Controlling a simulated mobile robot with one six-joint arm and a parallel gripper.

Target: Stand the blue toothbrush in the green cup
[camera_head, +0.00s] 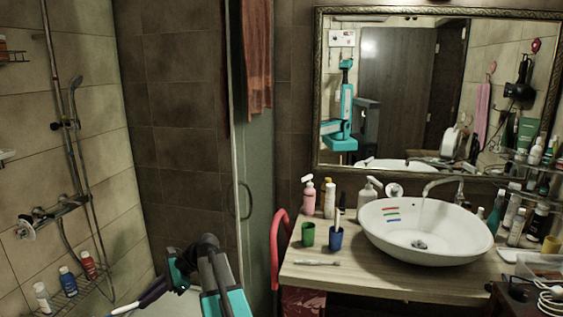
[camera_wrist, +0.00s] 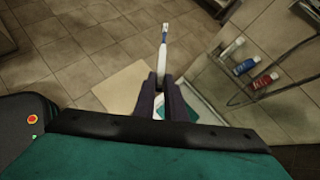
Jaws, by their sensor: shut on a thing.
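The green cup (camera_head: 308,235) stands upright on the wooden counter, left of the basin, and no brush shows in it. My gripper (camera_head: 146,298) is at the lower left, away from the counter and well left of the cup. It is shut on the blue toothbrush (camera_head: 122,309), whose pale end points left. In the wrist view, my gripper (camera_wrist: 160,86) has the toothbrush (camera_wrist: 163,48) between its dark fingers, with the blue and white shaft sticking out ahead. The part between the fingers is hidden.
A blue cup (camera_head: 336,239) holding a brush stands right beside the green cup. A white toothbrush (camera_head: 317,263) lies on the counter (camera_head: 345,277) in front. A pink bottle (camera_head: 309,196) stands behind, and the white basin (camera_head: 440,245) is to the right. A red chair-like frame (camera_head: 276,245) edges the counter's left.

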